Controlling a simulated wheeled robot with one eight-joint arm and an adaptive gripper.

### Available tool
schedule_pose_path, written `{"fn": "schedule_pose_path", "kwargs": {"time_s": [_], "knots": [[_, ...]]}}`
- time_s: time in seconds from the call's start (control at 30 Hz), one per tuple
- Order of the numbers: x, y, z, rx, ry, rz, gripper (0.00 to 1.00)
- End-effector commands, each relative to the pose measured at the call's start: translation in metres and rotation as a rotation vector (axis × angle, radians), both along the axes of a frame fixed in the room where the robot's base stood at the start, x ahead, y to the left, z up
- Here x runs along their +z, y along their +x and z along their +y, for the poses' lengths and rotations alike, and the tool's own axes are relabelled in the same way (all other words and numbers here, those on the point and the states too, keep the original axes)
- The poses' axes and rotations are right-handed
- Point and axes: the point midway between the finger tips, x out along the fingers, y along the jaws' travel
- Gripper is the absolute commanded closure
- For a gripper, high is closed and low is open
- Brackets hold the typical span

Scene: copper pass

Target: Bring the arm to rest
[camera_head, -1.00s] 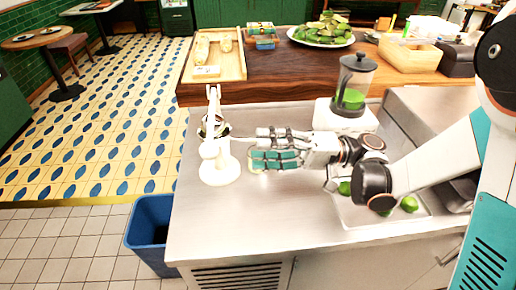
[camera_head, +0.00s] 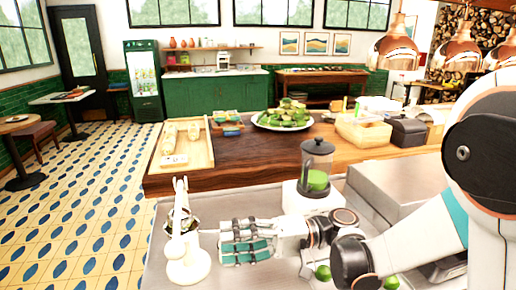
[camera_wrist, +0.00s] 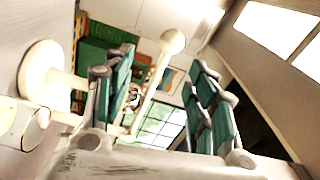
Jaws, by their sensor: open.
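My gripper (camera_head: 222,243) is at the end of my arm, which reaches in from the right over the steel counter (camera_head: 140,270). Its teal-padded fingers point left. In the wrist view the fingers (camera_wrist: 160,95) stand apart with a gap between them, and I see nothing held. A white juicer-like press (camera_head: 186,262) with an upright lever stands just left of the fingertips. In the wrist view the white press (camera_wrist: 45,75) shows at the left, its knobbed lever (camera_wrist: 160,70) crossing behind the fingers. I cannot tell whether the fingers touch it.
A blender (camera_head: 317,170) with green contents stands behind my gripper. Limes (camera_head: 322,272) lie below my wrist. A wooden ledge (camera_head: 240,165) behind holds a tray (camera_head: 205,150), a plate of green food (camera_head: 284,117) and a box (camera_head: 363,132). Copper lamps (camera_head: 398,45) hang upper right.

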Motion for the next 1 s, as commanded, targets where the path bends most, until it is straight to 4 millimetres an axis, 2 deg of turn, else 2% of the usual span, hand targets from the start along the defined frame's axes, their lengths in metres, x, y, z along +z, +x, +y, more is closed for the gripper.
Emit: {"fn": "schedule_pose_path", "kwargs": {"time_s": [0.23,0.47,0.67,1.0], "knots": [[-0.011,-0.006,-0.011,-0.165,-0.313,-0.003,0.48],[-0.03,-0.017,-0.046,-0.321,-0.599,-0.049,0.48],[-0.045,-0.032,-0.092,-0.453,-0.84,-0.123,0.48],[-0.054,-0.063,-0.19,-0.653,-1.218,-0.323,0.48]]}}
